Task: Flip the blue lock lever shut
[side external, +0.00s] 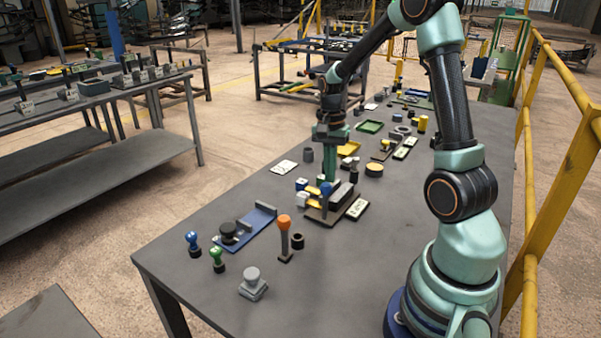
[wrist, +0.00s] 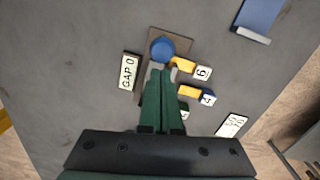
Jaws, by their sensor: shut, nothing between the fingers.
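The blue lock lever (side external: 325,194) stands upright on a brown base plate (side external: 318,215) near the middle of the bench. In the wrist view its round blue knob (wrist: 162,48) shows just beyond my fingertips. My gripper (side external: 330,181) points down with its green fingers shut and empty, right beside the lever. In the wrist view the fingertips (wrist: 161,72) are together close to the knob's near side. I cannot tell whether they touch it. My fingers hide part of the brown plate and the lever's lower part.
Yellow pieces with white numbered blocks (wrist: 203,73) sit right of the fingers. A "GAP 0" plate (wrist: 129,71) lies left. A blue plate (side external: 250,229), an orange-topped lever (side external: 284,236) and small blue (side external: 193,241) and green (side external: 217,258) knobs stand toward the bench's near end.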

